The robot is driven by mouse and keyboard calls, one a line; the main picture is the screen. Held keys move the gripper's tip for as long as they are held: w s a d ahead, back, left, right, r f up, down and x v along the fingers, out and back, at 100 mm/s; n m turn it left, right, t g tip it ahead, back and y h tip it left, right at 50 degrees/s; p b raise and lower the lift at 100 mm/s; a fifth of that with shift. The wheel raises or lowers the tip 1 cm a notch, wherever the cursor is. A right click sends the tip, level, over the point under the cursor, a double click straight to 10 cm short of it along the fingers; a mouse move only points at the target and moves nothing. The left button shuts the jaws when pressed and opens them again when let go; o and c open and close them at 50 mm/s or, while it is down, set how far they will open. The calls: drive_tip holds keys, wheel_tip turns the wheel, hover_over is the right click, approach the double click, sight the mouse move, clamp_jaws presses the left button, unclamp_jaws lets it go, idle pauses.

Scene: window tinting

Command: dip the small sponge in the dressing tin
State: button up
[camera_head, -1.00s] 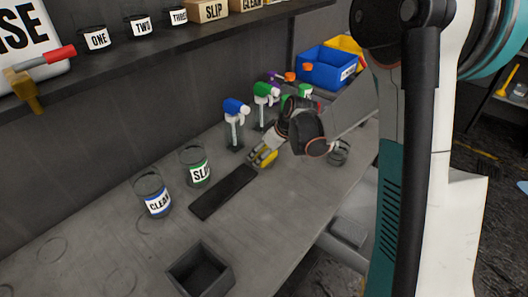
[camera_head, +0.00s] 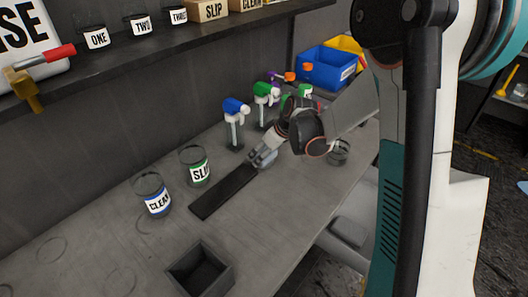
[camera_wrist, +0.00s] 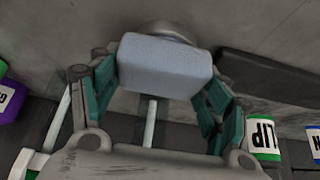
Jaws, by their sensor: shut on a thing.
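My gripper (camera_wrist: 160,95) is closed around a pale blue-grey block, the small sponge (camera_wrist: 166,66), with teal finger pads at its two sides. In the wrist view, a round grey metal tin (camera_wrist: 170,27) shows just behind the sponge's far edge; most of it is hidden. I cannot tell whether the sponge touches it or how deep it sits. In the head view, my gripper (camera_head: 262,154) points down near the far end of the black mat, and the pale sponge (camera_head: 268,161) shows at its tips. No label on the tin is visible.
The black mat (camera_head: 222,193) lies beside the gripper. Jars labelled CLEAN (camera_head: 156,203) and SLIP (camera_head: 199,172) stand to the left. Blue-topped (camera_head: 236,108) and green-topped (camera_head: 265,92) spray bottles stand behind. Another round container (camera_head: 339,152) is at right; an open dark box (camera_head: 199,268) is in front.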

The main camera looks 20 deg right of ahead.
idle(0.3)
drive_tip(key=shift+r+p, duration=2.3)
drive_tip(key=shift+r, duration=1.25)
drive_tip(key=shift+s+f, duration=0.1)
drive_tip(key=shift+s+f+m, duration=0.1)
drive_tip(key=shift+s+m, duration=0.1)
drive_tip(key=shift+m, duration=0.1)
drive_tip(key=s+m+t+h, duration=0.1)
drive_tip(key=s+m+h, duration=0.2)
drive_tip(key=s+m, duration=0.3)
drive_tip(key=shift+f, duration=0.2)
